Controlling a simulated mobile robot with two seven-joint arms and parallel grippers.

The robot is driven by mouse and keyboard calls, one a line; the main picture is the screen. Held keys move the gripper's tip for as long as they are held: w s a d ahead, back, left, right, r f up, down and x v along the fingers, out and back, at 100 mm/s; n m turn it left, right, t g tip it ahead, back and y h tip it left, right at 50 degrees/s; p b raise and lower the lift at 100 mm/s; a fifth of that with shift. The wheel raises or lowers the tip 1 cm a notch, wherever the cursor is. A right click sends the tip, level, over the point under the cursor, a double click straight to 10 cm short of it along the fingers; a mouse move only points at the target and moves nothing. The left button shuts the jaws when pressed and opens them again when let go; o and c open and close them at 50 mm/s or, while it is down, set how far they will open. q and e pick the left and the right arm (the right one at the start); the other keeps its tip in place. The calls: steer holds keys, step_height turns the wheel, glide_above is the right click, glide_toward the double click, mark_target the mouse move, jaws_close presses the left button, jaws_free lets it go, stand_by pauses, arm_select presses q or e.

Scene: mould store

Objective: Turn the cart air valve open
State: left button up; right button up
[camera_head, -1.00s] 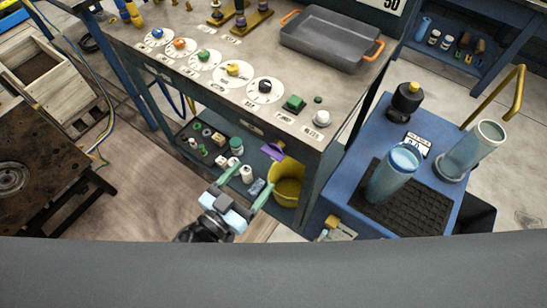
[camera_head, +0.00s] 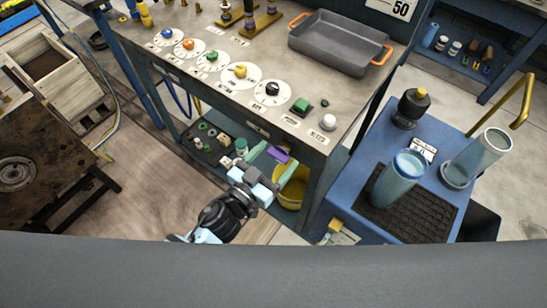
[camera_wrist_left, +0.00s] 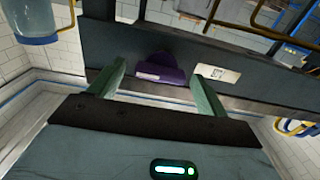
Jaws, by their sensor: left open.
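A purple handle (camera_head: 279,154) sticks out from the front rail of the workbench (camera_head: 300,147). In the left wrist view the purple handle (camera_wrist_left: 160,72) sits between the fingertips, with a small white label (camera_wrist_left: 217,73) beside it. My left gripper (camera_head: 275,161) is open, its pale green fingers spread toward the handle; I cannot tell whether they touch it. The blue cart (camera_head: 345,192) stands at the right. On it is a black knob with a yellow top (camera_head: 412,104) beside a label (camera_head: 421,148). I cannot tell which part is the cart air valve. My right gripper is out of view.
The bench top carries several coloured knobs on white dials (camera_head: 240,72) and a grey tray (camera_head: 338,45) with orange handles. A yellow bucket (camera_head: 291,194) and small bottles sit on its lower shelf. Two clear cylinders (camera_head: 396,178) stand on the cart.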

arm_select(q)
steer(key=c, duration=1)
